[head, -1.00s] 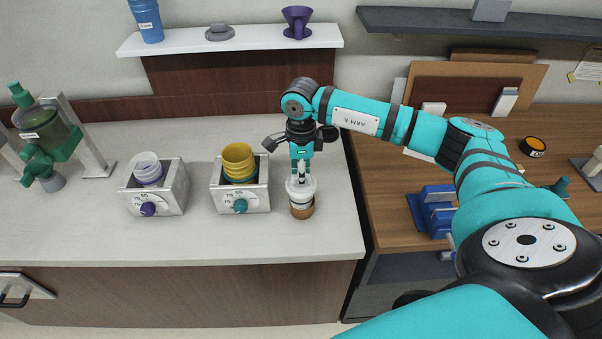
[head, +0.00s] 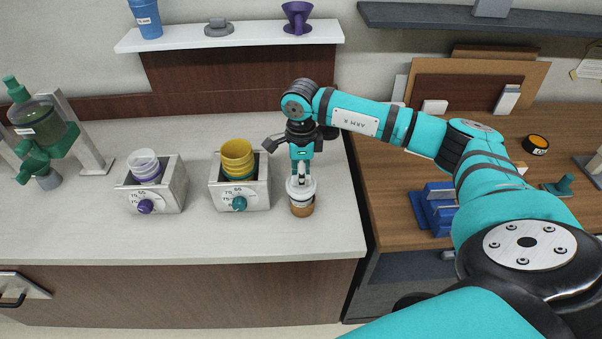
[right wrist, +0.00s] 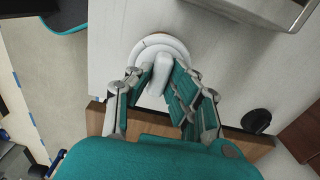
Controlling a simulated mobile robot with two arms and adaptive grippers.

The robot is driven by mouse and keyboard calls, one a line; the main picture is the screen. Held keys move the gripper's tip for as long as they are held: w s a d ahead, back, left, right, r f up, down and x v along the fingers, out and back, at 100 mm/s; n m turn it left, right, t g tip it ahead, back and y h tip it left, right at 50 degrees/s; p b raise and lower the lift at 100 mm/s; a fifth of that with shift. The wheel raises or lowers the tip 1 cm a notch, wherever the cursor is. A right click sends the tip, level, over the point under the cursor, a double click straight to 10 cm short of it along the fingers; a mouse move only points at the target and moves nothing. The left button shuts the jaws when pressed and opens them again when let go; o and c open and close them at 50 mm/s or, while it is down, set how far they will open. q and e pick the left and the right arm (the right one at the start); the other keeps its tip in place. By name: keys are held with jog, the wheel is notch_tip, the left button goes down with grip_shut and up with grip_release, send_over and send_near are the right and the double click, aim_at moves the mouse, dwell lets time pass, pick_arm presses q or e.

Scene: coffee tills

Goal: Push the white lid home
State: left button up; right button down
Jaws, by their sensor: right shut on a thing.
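The white lid (head: 299,190) sits on top of a cup (head: 302,209) with a brown lower part, near the right end of the pale counter. My right gripper (head: 301,178) points down from above and is shut on the lid's upright knob. In the right wrist view the lid (right wrist: 150,45) shows as a round white disc, with its knob between the teal finger pads of the gripper (right wrist: 160,78). The cup is mostly hidden below the lid there, and I cannot tell how deep the lid sits. My left gripper is not in view.
Two grey boxes stand left of the cup, one with yellow lids (head: 237,157), one with white and purple lids (head: 145,165). A green dispenser (head: 42,125) stands far left. A wooden counter with a blue rack (head: 437,208) lies right. The front counter strip is clear.

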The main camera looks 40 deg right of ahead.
jog(key=c, duration=0.8)
grip_release()
jog(key=shift+f, duration=0.1)
jog(key=shift+c, duration=0.2)
jog(key=shift+r+p, duration=2.35)
jog(key=shift+r, duration=1.75)
jog(key=shift+f, duration=0.1)
